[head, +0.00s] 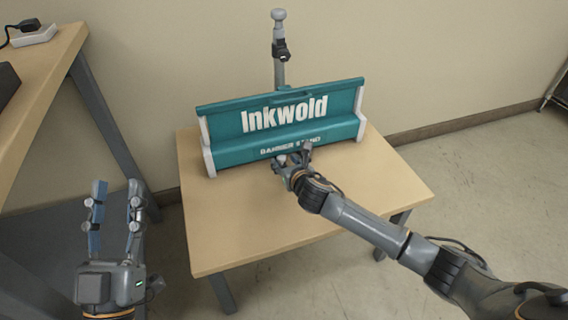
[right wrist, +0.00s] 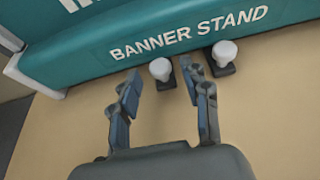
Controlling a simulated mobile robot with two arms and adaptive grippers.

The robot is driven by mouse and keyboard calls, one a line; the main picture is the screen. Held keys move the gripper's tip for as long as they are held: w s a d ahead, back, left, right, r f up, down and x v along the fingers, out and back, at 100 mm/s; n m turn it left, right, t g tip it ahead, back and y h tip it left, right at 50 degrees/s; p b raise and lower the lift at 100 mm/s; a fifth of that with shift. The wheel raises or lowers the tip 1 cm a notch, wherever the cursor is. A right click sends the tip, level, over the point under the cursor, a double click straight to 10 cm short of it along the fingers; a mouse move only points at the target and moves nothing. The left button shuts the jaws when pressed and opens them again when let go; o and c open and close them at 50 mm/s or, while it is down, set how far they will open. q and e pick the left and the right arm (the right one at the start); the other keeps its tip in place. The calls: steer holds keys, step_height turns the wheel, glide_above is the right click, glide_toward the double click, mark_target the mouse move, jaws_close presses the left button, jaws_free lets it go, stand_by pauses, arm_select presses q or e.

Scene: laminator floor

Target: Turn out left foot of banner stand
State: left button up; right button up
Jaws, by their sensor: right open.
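The teal banner stand (head: 285,122), with white end caps and "Inkwold" lettering, sits on the small wooden table (head: 225,240). The right wrist view shows its front (right wrist: 120,32) and two small dark feet with white knobs. The left foot (right wrist: 161,72) lies between my right gripper's fingertips (right wrist: 160,78), which are open, with a gap visible on each side. The right foot (right wrist: 224,56) is just outside the right finger. In the head view my right gripper (head: 290,162) largely hides the feet. My left gripper (head: 115,196) is open and empty, left of the table.
A grey pole (head: 279,65) with a knob and dark clamp rises behind the stand against the wall. A wooden desk (head: 35,75) with a white power strip (head: 33,34) stands at the left. The small table's front is clear.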

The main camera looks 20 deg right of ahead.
arm_select(q)
steer(key=shift+s+r+t, duration=0.7)
steer(key=shift+r, duration=0.25)
arm_select(e)
steer(key=shift+w+f, duration=0.2)
steer(key=shift+w, duration=0.35)
jaws_close()
